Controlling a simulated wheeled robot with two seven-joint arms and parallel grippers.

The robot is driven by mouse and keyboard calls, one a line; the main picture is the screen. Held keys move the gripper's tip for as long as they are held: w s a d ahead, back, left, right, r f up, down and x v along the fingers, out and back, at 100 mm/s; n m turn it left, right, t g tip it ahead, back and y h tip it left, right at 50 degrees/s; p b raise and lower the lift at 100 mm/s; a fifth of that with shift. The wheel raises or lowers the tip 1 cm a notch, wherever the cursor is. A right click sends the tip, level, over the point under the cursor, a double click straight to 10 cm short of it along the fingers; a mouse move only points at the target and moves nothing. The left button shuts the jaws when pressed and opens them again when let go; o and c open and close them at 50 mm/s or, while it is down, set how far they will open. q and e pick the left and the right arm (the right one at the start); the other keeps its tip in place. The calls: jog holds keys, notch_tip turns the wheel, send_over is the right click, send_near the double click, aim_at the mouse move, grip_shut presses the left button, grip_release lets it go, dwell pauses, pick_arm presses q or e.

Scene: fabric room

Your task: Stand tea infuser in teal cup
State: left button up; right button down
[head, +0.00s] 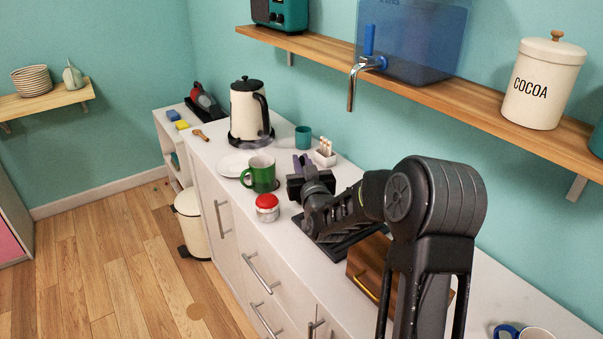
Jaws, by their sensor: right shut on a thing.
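The teal cup (303,138) stands upright on the white counter, near the wall. My right gripper (302,164) is low over the counter, a little in front of the cup and apart from it in the picture. Its fingers point away from me toward the wall. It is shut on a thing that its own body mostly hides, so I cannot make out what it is. I cannot clearly see the tea infuser anywhere. My left gripper is not in view.
A green mug (262,174), a white plate (236,165) and a red-lidded jar (267,208) stand left of the gripper. A kettle (247,112) is behind them. A white holder with sticks (325,157) stands close right of the cup. A tap (352,88) hangs above.

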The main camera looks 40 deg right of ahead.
notch_tip(320, 180, up, 9)
jog(key=shift+r+b, duration=0.15)
jog(key=shift+b, duration=0.15)
dwell(0.5)
